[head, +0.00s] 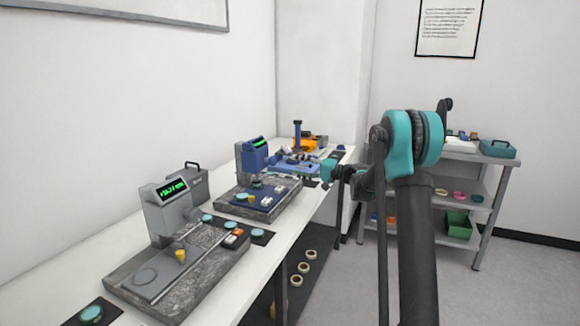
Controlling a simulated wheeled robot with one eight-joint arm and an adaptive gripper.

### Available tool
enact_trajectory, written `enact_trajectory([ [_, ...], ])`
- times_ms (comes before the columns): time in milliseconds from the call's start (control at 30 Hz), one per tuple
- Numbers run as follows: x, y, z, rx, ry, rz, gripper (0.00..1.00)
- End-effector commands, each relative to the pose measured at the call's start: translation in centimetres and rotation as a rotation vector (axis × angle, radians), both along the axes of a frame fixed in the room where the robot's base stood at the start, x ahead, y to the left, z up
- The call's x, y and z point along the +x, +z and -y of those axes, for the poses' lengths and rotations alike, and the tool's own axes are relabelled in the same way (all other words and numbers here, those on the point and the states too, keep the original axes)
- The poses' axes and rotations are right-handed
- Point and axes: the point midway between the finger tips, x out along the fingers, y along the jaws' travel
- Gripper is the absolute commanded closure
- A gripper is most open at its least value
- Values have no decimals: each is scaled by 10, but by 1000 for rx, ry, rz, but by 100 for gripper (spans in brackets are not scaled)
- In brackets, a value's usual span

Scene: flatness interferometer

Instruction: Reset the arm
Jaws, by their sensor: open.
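My arm (412,155) rises in the right half of the head view, with teal joints and dark grey links. It folds at the top and points away from me. My gripper (330,171) is seen small near the end of the arm, close to the right edge of the white bench (225,290). Its jaws are open and it appears to hold nothing. The fingertips are too small to make out clearly, and part of the wrist is hidden behind the arm links.
Two instruments with green displays, one grey (168,208) and one blue (252,157), stand on stone plates on the bench. A blue device (297,160) is farther back. A grey shelf cart (465,158) stands at the right. Grey floor (490,290) is clear at lower right.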

Motion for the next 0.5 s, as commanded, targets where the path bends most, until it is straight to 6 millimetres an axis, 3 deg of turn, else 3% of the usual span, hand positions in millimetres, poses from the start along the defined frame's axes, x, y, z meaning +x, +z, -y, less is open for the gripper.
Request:
enact_trajectory([
  [367,-2,0,3,0,1,0,44],
  [500,-12,-2,3,-36,0,-7,44],
])
